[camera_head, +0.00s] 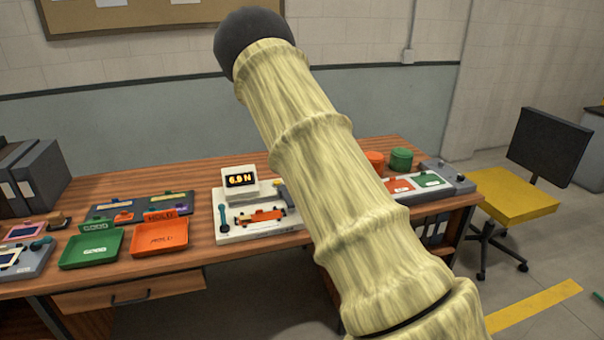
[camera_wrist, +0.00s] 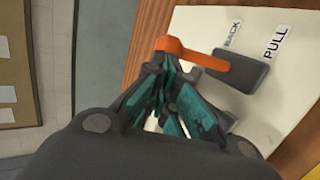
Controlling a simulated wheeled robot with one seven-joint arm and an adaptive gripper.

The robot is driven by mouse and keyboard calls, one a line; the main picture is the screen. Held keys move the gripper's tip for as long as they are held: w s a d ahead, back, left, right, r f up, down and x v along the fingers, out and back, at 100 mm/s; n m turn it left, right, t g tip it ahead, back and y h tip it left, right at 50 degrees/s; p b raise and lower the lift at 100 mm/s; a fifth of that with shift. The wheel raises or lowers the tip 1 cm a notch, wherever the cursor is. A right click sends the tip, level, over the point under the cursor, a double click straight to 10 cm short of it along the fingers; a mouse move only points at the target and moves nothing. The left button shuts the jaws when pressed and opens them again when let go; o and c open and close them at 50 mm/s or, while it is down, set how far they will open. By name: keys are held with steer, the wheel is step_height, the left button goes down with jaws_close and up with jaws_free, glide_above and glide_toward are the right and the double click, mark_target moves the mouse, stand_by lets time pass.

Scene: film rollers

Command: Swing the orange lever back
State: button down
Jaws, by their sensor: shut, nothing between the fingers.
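The orange lever (camera_wrist: 195,54) shows in the wrist view as a short bar joined to a dark grey block (camera_wrist: 245,71) on a cream plate (camera_wrist: 275,110). Labels "BACK" and "PULL" lie beside the block. My gripper (camera_wrist: 165,68) has dark fingers with teal pads, shut and empty. Its fingertips are right at the free left end of the lever; I cannot tell whether they touch it. In the head view my arm crosses the middle and hides the gripper, and I cannot make out the lever there.
On the wooden bench (camera_head: 215,270), a white tester (camera_head: 240,232) with a "6.9 N" display stands left of my arm. A green tray (camera_head: 92,248) and an orange tray (camera_head: 159,235) lie further left. Orange and green pots (camera_head: 401,159) stand on the right. A yellow chair (camera_head: 512,195) is beyond.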

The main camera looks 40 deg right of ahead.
steer(key=b+v, duration=0.2)
steer(key=v, duration=0.9)
steer(key=shift+r, duration=0.4)
steer(key=shift+f, duration=0.1)
steer(key=s+a+f+m+g+y, duration=0.1)
steer(key=s+a+f+m, duration=0.1)
steer(key=s+a+f, duration=0.5)
steer(key=s+a+f+m+g+y, duration=0.1)
steer(key=s+a+f+m+g, duration=0.2)
steer(key=f, duration=0.9)
steer(key=s+a+f+m+y, duration=0.1)
steer(key=s+a+f, duration=0.5)
steer(key=f, duration=0.3)
steer(key=s+a+f+m+g+y, duration=0.1)
steer(key=s+a+f, duration=0.3)
steer(key=s, duration=0.6)
steer(key=s+a+f+m+g+y, duration=0.1)
steer(key=s+a+f+m+g, duration=0.2)
steer(key=s+a, duration=0.6)
steer(key=s+a+f+m+g+y, duration=0.1)
steer(key=s+a+f+m+g, duration=0.1)
steer(key=s+a+f, duration=0.4)
steer(key=s+a, duration=0.1)
steer(key=s, duration=0.3)
steer(key=shift+s+a+f+m+y, duration=0.2)
steer(key=shift+s+f+m+y, duration=0.1)
steer(key=shift+s+f+m, duration=0.1)
